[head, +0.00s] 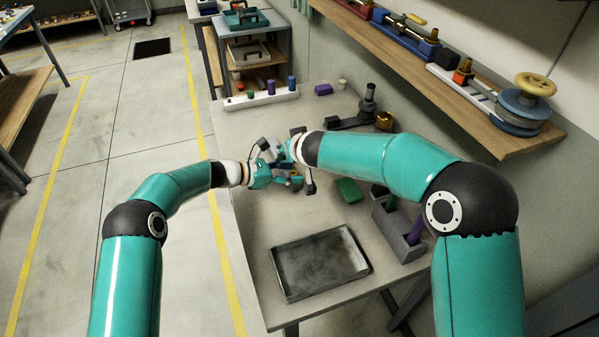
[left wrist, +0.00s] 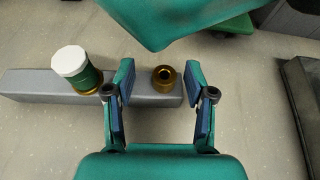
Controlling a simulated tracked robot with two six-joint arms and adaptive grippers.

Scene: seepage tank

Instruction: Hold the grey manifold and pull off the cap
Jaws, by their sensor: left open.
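The grey manifold (left wrist: 35,84) is a long bar lying across the left half of the left wrist view. A green cap with a white top (left wrist: 78,70) stands upright on it at the left, with a brass rim at its base. An open brass fitting (left wrist: 165,79) sits near the bar's right end. My left gripper (left wrist: 160,72) is open, its blue-padded fingers spread either side of that end; contact cannot be told. In the head view my left gripper (head: 279,178) and right gripper (head: 280,152) are close together and largely hide the manifold. The right fingers are unclear.
A dark shallow tray (head: 317,284) lies at the table's front. A grey holder (head: 391,230) with purple and green pieces and a green block (head: 349,190) stand to the right. A pale rack (head: 247,101) with cylinders and a dark stand (head: 367,107) are behind.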

